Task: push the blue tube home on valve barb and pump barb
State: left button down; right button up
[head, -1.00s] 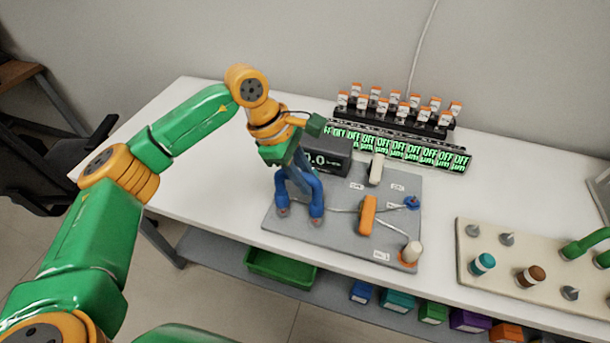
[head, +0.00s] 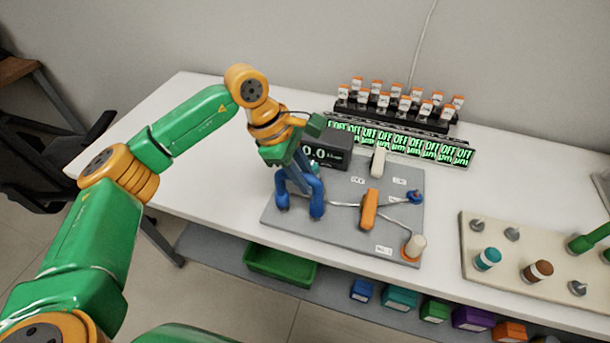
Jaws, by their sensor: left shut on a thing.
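The blue tube (head: 316,200) is bent into an arch with both legs pointing down at the left end of the grey board (head: 345,236). My left gripper (head: 291,168) comes from above and is shut on the upper part of the tube, hiding the top of the bend. The tube's two lower ends stand at the board, side by side. The valve barb and pump barb are not visible under these ends, and I cannot tell how deep the tube sits on them. My right gripper is not in view.
A dark display box (head: 333,148) stands just behind the gripper. An orange handle (head: 369,210), a white block (head: 379,161) and a white-capped post (head: 415,245) are on the board. Vials stand in a rack (head: 395,113) behind. A beige board (head: 505,274) with pegs lies at right.

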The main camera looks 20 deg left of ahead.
pick_arm(q)
jog(key=shift+f, duration=0.35)
jog(key=shift+f+b, duration=0.15)
jog(key=shift+b, duration=0.15)
jog(key=c, duration=0.6)
grip_release()
jog(key=shift+w+a, duration=0.1)
jog(key=b+v, duration=0.1)
jog(key=v, duration=0.6)
